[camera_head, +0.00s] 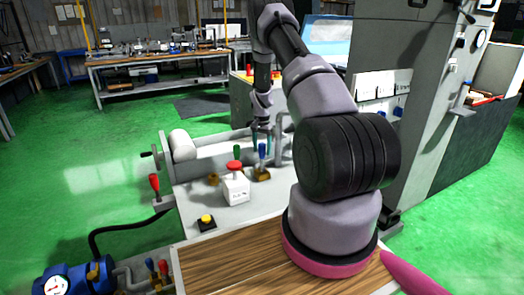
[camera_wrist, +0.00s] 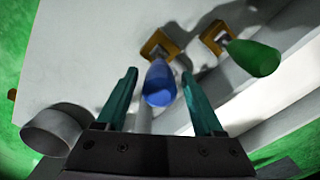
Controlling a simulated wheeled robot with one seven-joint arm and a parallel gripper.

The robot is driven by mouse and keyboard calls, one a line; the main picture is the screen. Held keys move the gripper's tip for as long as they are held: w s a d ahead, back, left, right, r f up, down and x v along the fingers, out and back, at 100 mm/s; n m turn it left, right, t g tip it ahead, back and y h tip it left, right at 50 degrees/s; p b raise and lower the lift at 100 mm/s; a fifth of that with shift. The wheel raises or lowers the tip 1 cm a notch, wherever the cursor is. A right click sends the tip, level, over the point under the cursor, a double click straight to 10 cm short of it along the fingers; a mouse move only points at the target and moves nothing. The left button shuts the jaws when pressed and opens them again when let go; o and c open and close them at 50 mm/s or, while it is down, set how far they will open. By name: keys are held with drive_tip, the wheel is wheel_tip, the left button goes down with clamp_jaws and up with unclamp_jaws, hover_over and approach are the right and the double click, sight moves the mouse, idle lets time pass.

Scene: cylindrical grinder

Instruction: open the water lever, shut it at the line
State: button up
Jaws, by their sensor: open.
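A lever with a blue handle (camera_head: 262,151) stands on a brass base on the grey machine bench. A lever with a green handle (camera_head: 237,152) stands to its left. I cannot read which one is for water. My gripper (camera_head: 262,141) is over the blue lever, with its teal fingers pointing down. In the wrist view the blue handle (camera_wrist: 158,86) lies between the open fingers of my gripper (camera_wrist: 160,75), nearer the right finger. The green handle (camera_wrist: 254,58) is outside, to the right. No level line can be made out.
A white box with a red button (camera_head: 235,187) and a yellow button (camera_head: 206,219) stand in front of the levers. A grey pipe (camera_head: 284,140) rises just right of the blue lever. A red-handled lever (camera_head: 155,187) is at the left edge.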

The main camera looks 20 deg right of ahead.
drive_tip(key=shift+f, duration=0.45)
clamp_jaws()
idle(1.1)
